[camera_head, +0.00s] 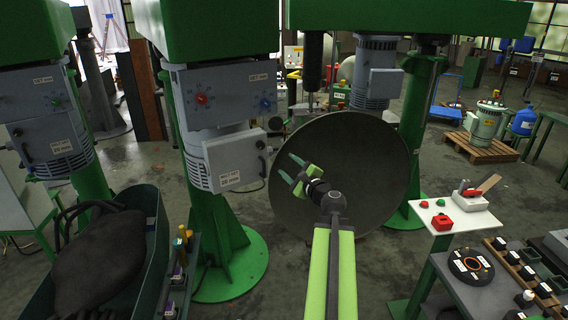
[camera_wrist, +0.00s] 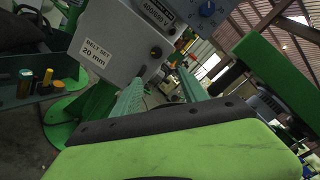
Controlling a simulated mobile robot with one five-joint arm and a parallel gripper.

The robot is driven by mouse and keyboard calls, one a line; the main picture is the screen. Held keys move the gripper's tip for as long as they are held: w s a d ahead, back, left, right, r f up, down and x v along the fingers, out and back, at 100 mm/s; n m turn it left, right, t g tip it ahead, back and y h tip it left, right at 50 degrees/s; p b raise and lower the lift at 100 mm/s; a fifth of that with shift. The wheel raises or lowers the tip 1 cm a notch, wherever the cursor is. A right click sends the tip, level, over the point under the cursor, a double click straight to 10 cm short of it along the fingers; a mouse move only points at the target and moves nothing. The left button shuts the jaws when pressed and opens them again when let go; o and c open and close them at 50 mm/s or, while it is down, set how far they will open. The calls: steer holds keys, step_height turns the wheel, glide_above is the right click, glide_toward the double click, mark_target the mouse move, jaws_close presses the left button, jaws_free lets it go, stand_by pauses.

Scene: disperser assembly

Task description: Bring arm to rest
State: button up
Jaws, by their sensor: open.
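My gripper (camera_head: 290,168) is at the end of my green arm, near the middle of the head view. Its two teal fingers are spread apart with nothing between them. It is in front of a large dark round disc (camera_head: 345,185), and I cannot tell the gap between them. In the wrist view my gripper (camera_wrist: 160,77) also shows open and empty, with a grey control box (camera_wrist: 125,40) labelled "BELT SET 20 mm" beyond the left finger.
Green machine columns (camera_head: 205,235) stand to the left. A dark bin (camera_head: 152,235) holding a dark sack is at the lower left. A white-topped stand (camera_head: 455,218) with a red block and a side bench (camera_head: 470,290) with small parts are at the right.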

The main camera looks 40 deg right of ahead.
steer(key=shift+a+f, duration=0.1)
steer(key=shift+a, duration=0.35)
